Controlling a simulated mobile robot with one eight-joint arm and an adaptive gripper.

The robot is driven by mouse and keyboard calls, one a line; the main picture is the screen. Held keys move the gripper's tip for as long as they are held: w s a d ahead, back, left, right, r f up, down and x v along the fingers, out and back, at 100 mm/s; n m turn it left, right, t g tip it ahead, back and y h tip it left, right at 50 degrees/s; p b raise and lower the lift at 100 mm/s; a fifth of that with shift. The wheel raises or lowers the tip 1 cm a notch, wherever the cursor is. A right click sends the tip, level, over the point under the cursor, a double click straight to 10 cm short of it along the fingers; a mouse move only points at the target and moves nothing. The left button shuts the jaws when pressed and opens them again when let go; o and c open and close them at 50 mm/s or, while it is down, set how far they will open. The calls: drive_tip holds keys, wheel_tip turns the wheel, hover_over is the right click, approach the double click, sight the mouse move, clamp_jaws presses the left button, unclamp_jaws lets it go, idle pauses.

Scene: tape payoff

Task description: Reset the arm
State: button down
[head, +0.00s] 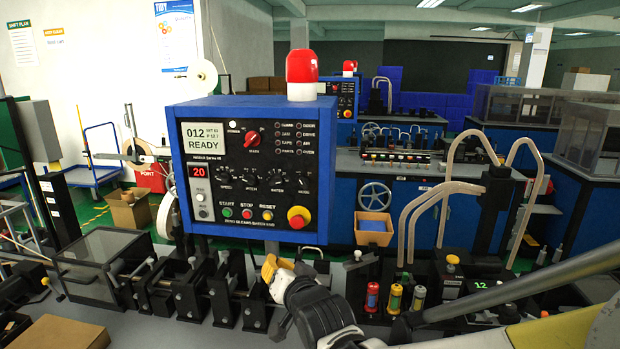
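My gripper (275,268), black and white with a yellow-tan fingertip, is low in the middle of the head view. It is in front of a row of black machine blocks, just below the blue control box (180,230). Its fingers are seen from behind and overlap, so their opening and anything between them are hidden. My arm comes in from the lower right. The box's display (203,138) reads "012" and "READY". Below it are a green START button (227,212), a red STOP button (247,213), a yellow RESET button (267,214) and a red emergency knob (298,217).
A clear-sided dark box (100,262) and brown cardboard (60,332) lie at left. A red beacon (302,67) tops the control box.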

drive_tip(key=s+d+f+g+h+b, duration=0.3)
drive_tip(key=s+d+f, duration=0.2)
drive_tip(key=s+d, duration=0.8)
drive_tip(key=s+d+f+n+g+h+b, duration=0.1)
drive_tip(key=s+d+f+g+h+b, duration=0.2)
drive_tip(key=s+d, duration=1)
wheel_tip(320, 180, down, 4)
drive_tip(key=shift+d+r+g+b, duration=0.25)
drive_tip(key=shift+d+g+b, duration=0.05)
drive_tip(key=shift+d+g, duration=0.15)
